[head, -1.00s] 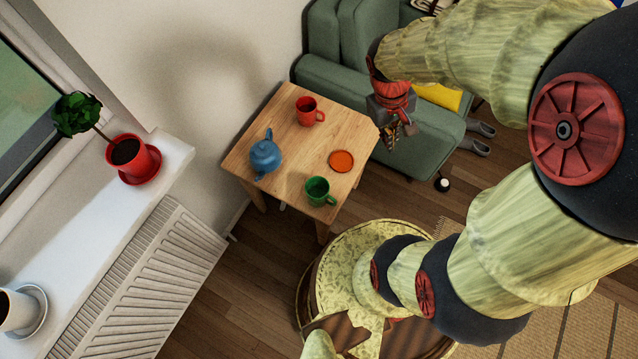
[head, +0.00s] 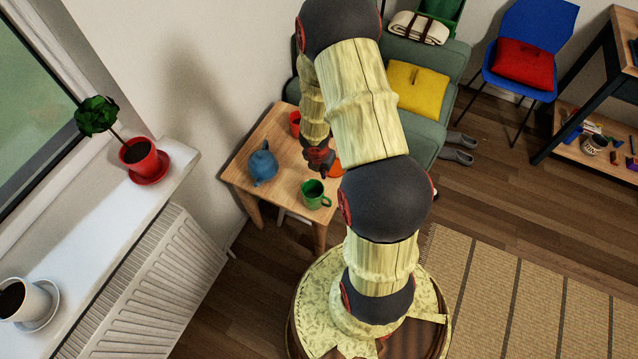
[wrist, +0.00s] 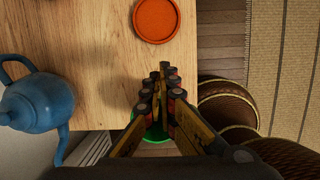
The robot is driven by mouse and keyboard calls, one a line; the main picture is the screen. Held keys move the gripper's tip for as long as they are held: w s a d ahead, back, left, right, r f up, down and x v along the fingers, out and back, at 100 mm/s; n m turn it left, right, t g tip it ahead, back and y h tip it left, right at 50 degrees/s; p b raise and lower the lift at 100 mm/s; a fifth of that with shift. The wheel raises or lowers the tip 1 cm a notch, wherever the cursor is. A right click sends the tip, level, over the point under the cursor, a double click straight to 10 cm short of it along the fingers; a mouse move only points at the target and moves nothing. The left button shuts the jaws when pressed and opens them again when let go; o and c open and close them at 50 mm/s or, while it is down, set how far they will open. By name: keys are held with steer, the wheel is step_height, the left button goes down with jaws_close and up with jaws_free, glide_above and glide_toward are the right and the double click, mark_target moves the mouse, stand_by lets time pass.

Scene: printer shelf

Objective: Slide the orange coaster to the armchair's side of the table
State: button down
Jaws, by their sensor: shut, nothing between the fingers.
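The orange coaster (wrist: 157,20) lies flat on the wooden table (wrist: 100,60), near its edge, at the top of the wrist view. In the head view the coaster (head: 337,169) is mostly hidden behind my arm. My gripper (wrist: 160,80) is shut and empty, with its fingertips over the table between the coaster and the green mug, apart from the coaster in the picture. Its height above the tabletop is unclear. In the head view my gripper (head: 320,165) is just left of the coaster. The green armchair (head: 453,60) stands behind and right of the table.
The green mug (head: 314,196) stands at the table's near corner, largely hidden below my fingers in the wrist view. The blue teapot (head: 263,164) is on the left and a red mug (head: 295,122) is at the back, partly hidden. A yellow cushion (head: 416,90) lies on the armchair.

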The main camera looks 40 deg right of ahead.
mark_target(326, 184)
steer(key=b+x, duration=0.5)
steer(key=x, duration=0.5)
steer(key=shift+b, duration=0.4)
